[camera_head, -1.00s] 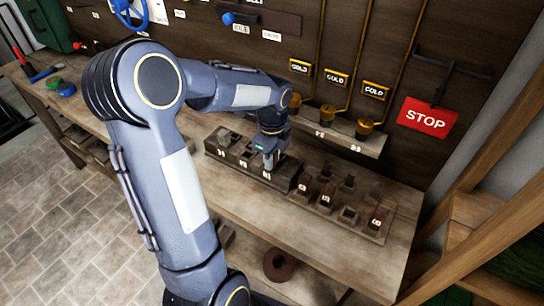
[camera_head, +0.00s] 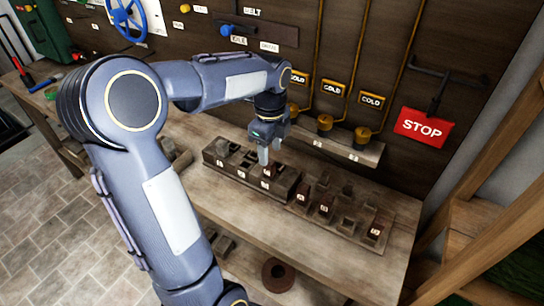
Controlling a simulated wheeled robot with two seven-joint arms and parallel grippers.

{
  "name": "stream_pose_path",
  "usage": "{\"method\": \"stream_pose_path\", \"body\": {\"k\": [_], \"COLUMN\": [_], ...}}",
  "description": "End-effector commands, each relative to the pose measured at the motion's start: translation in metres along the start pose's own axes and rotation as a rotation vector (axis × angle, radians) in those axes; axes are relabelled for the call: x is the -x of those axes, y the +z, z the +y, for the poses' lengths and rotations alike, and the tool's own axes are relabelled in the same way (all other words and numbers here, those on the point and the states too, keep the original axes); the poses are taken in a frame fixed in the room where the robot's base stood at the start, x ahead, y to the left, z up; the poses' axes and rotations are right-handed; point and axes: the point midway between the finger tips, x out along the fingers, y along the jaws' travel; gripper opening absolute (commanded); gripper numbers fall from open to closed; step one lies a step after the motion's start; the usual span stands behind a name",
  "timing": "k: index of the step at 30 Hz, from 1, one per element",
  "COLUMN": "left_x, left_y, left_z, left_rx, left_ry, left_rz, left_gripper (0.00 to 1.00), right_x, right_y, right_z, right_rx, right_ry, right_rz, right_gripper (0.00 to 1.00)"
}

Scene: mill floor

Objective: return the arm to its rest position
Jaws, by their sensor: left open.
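My left arm comes in from the lower left and bends over the wooden workbench (camera_head: 290,245). Its gripper (camera_head: 268,158) points down above the right end of a dark slotted box (camera_head: 232,176) with small numbered blocks in it. The fingers look apart, and I see nothing held between them. Whether the fingertips touch the box cannot be told. My right gripper is not in view.
A board (camera_head: 340,225) with several small blocks lies to the right of the box. A shelf (camera_head: 345,150) with yellow-topped fittings is behind. A red STOP sign (camera_head: 421,126) hangs on the wall. A blue wheel (camera_head: 125,15) is at the back left. The front bench strip is clear.

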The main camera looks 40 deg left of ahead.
Motion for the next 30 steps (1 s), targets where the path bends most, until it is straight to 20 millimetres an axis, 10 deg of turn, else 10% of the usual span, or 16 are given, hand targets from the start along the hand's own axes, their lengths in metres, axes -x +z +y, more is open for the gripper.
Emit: {"method": "stream_pose_path", "body": {"k": [11,19,30], "left_x": [0.012,0.034,0.009], "left_y": [-0.004,-0.051,-0.113], "left_z": [0.007,0.092,0.187], "left_rx": [0.044,0.653,1.476], "left_ry": [-0.015,-0.146,-0.071], "left_rz": [0.011,0.213,0.624], "left_gripper": [0.47,0.47,0.47], "right_x": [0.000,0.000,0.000], "right_y": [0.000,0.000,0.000], "right_z": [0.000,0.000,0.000], "right_rx": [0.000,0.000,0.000], "right_ry": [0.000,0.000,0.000], "right_rz": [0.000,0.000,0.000], "right_gripper": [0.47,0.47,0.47]}}
